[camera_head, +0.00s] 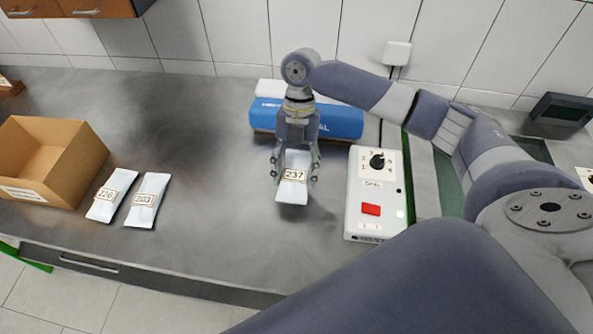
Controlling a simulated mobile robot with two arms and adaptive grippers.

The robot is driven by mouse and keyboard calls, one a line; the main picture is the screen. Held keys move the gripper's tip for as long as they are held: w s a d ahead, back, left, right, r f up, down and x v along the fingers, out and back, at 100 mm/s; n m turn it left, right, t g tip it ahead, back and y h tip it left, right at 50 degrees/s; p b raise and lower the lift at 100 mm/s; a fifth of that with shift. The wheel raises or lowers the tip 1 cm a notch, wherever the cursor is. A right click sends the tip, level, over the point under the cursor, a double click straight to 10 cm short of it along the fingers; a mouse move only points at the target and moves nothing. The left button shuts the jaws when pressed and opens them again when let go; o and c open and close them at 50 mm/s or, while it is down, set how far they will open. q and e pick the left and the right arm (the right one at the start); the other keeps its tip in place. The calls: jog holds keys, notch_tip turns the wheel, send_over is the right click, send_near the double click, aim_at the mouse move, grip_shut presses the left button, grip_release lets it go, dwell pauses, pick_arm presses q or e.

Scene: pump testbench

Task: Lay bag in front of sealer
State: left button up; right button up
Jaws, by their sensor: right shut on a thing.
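A white bag labelled 237 (292,190) is held in my right gripper (295,168), which is shut on it. The bag is over the grey counter, in front of the blue and white sealer (342,121). My right wrist hides part of the sealer's middle. I cannot tell whether the bag touches the counter. My left gripper is not in view.
A white control box (376,226) with a black dial and red switch stands right of the bag. Two bags, 220 (109,200) and 203 (146,204), lie beside an open cardboard box (73,150) at left. The counter (205,150) between is clear.

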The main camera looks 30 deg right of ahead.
aim_at(297, 166)
jog(key=shift+w+d, duration=0.45)
jog(key=shift+w, duration=0.15)
jog(key=shift+f, duration=0.2)
notch_tip(297, 166, down, 3)
jog(key=shift+p, duration=0.7)
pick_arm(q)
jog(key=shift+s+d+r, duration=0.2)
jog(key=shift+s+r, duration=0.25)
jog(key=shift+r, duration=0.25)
pick_arm(e)
jog(key=shift+f, duration=0.15)
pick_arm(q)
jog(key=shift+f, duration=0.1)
pick_arm(e)
jog(key=shift+f, duration=0.1)
jog(key=o, duration=1.3)
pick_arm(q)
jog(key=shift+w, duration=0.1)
